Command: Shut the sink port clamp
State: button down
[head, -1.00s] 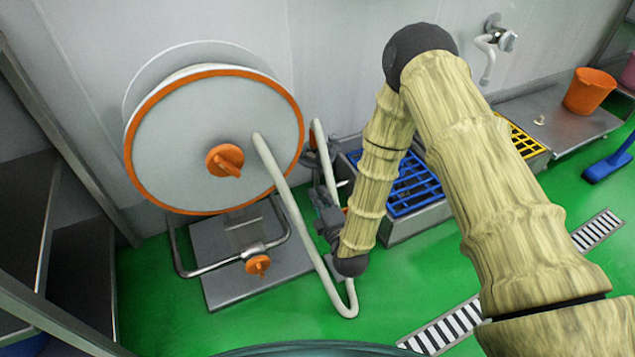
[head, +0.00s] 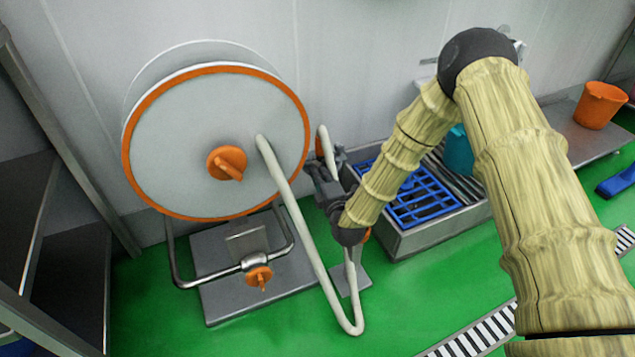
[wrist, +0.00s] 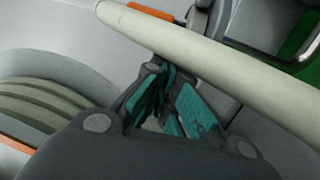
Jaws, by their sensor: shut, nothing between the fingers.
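My gripper (head: 322,168) is beside the right rim of the hose reel, close to the upright end of a pale hose (head: 325,150). In the wrist view its teal fingertips (wrist: 170,85) are close together, with nothing seen held. The pale hose (wrist: 225,65) crosses in front of the fingertips; I cannot tell whether they touch it. Beyond the hose are an orange piece (wrist: 152,12) and a dark grey ring-like part (wrist: 205,18), perhaps the clamp. Whether it is open or shut is unclear. In the head view my gripper and wrist largely hide this spot.
The hose reel (head: 200,120) with orange rim stands left on a grey base plate (head: 225,300). A steel trough (head: 425,238) with blue grating (head: 420,200) is to the right, with a teal object (head: 458,150) behind my arm. An orange bucket (head: 600,105) stands farther right.

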jog(key=shift+w+d, duration=0.1)
dwell(0.3)
jog(key=shift+w+d+n+g+y+p, duration=0.2)
jog(key=shift+w+d+n+y+p, duration=0.15)
jog(key=shift+d+y+p, duration=0.2)
jog(key=shift+w+d+n+g+y+p, duration=0.2)
jog(key=shift+w+d+n+y+p, duration=0.15)
jog(key=shift+d+y+p, duration=0.15)
jog(key=a+p+v, duration=0.1)
jog(key=p+v, duration=0.4)
jog(key=v, duration=0.8)
jog(key=shift+s, duration=0.35)
